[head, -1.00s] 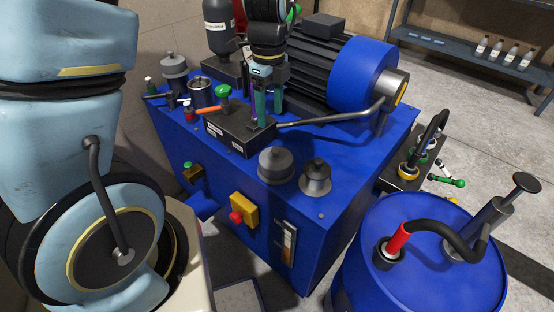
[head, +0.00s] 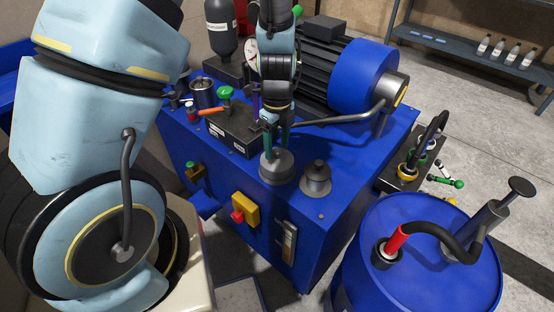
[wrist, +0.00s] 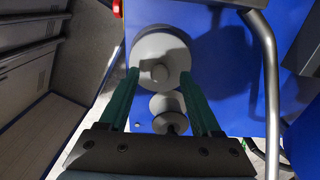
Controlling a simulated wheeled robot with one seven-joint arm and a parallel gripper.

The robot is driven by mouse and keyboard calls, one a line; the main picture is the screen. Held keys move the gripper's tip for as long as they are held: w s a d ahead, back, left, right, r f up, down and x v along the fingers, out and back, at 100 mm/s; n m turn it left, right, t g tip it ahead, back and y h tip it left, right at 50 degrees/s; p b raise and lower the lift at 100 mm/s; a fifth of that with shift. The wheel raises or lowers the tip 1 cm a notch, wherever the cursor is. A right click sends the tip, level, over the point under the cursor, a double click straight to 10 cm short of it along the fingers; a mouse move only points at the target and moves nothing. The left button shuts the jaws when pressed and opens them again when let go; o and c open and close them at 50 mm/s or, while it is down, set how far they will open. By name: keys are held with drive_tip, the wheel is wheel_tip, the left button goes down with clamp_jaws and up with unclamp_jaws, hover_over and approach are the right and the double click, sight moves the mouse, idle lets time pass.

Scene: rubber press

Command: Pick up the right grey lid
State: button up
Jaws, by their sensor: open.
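A round grey lid with a centre knob (head: 275,172) sits on top of the blue press cabinet (head: 343,158). My gripper (head: 276,149) points down just above this lid, open and empty. In the wrist view the lid (wrist: 152,48) lies between and beyond my two green fingers, its knob between their tips. A smaller, stepped grey piece with a knob (head: 316,181) stands to the right of the lid, apart from my gripper. It also shows in the wrist view (wrist: 166,104). I cannot tell whether my fingertips touch the lid.
A dark block (head: 229,129) with an orange-handled lever stands left of my gripper. A bent metal pipe (head: 345,118) and the blue motor (head: 362,76) are behind. A blue drum (head: 440,240) with a hose stands at the right.

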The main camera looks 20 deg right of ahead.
drive_tip(key=shift+f, duration=0.4)
clamp_jaws()
idle(1.2)
